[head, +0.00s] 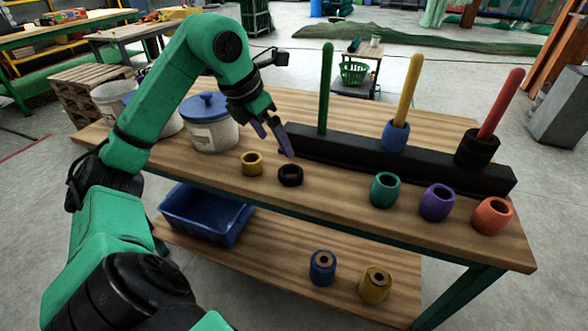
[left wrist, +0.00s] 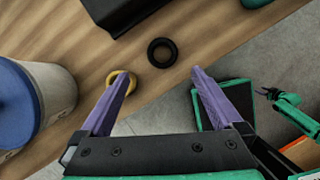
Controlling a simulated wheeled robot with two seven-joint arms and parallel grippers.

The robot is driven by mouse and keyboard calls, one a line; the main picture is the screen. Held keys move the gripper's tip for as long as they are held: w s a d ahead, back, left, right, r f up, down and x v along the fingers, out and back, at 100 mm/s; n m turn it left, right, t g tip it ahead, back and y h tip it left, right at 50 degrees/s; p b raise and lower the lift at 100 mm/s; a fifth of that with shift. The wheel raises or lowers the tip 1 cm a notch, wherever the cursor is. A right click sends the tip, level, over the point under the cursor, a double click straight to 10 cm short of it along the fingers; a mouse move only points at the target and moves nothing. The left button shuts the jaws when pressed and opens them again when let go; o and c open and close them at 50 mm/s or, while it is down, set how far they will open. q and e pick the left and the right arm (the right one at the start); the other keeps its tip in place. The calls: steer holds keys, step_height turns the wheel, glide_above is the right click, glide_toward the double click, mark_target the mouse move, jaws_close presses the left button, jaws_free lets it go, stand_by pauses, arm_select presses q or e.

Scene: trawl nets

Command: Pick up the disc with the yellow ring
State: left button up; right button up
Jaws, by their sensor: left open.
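A short yellow ring (head: 252,163) lies on the wooden table top, left of a short black ring (head: 290,175). My left gripper (head: 277,146) has purple fingers, is open and empty, and hangs above the table just behind these two rings. In the left wrist view the yellow ring (left wrist: 131,81) is partly hidden by the left finger. The black ring (left wrist: 162,52) shows there beyond and between the fingertips. A green arm with a small dark gripper (left wrist: 268,92), seemingly my right one, shows at the right edge of that view, too small to read.
A black rack (head: 400,166) with green, yellow and red pegs stands behind; the yellow peg bears a blue ring, the red a black one. Teal (head: 384,190), purple (head: 437,203) and orange (head: 492,215) rings stand in front. A blue-lidded bucket (head: 209,132) stands left.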

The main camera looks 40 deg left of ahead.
mark_target(288, 168)
arm_select(q)
steer(key=x, duration=1.1)
steer(key=shift+s+d+f, duration=0.15)
steer(key=shift+f, duration=0.1)
steer(key=c, duration=1.3)
